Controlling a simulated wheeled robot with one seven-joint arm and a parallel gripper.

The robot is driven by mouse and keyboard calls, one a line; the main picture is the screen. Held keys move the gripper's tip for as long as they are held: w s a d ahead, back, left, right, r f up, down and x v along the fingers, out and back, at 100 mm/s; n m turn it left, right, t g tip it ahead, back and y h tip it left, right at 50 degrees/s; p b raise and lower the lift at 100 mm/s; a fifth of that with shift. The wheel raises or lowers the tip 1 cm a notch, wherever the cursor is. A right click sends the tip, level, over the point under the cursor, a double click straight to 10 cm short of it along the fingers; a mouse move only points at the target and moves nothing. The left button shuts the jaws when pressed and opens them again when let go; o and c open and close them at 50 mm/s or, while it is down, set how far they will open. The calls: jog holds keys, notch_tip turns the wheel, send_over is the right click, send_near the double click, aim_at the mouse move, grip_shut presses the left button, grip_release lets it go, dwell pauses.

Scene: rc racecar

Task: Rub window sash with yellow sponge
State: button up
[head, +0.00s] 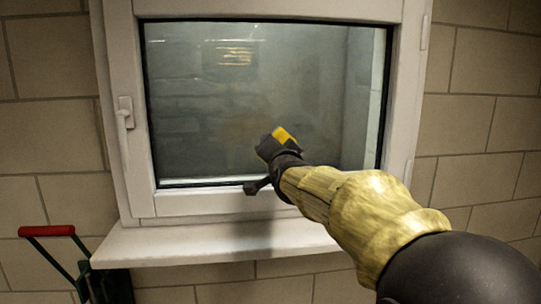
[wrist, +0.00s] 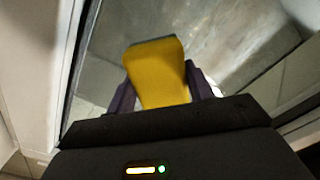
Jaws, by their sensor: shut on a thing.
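The window sash (head: 119,60) is a white frame around a grey, reflective glass pane (head: 230,100). Its handle (head: 124,113) is on the left side of the frame. My gripper (head: 272,147) is in front of the lower middle of the pane. It is shut on the yellow sponge (head: 285,135), which also shows between the two fingers in the wrist view (wrist: 158,72). The sponge's far end points toward the glass. I cannot tell whether it touches the pane. My gripper and arm hide part of the lower right of the sash.
A white window sill (head: 190,243) juts out below the sash. A tool with a red handle (head: 47,231) stands at the lower left. The wall (head: 480,120) around the window is of tan blocks. The space in front of the pane's left half is clear.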

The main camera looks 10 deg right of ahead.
aim_at(260, 136)
jog(key=shift+r+p, duration=1.15)
jog(key=shift+r, duration=0.2)
jog(key=shift+a+r+p, duration=0.1)
jog(key=shift+a+p, duration=0.3)
jog(key=shift+p, duration=0.1)
jog(key=shift+a+p, duration=1.1)
jog(key=shift+p, duration=0.05)
jog(key=shift+a+f, duration=0.15)
jog(key=shift+f, duration=0.05)
jog(key=shift+a, duration=0.1)
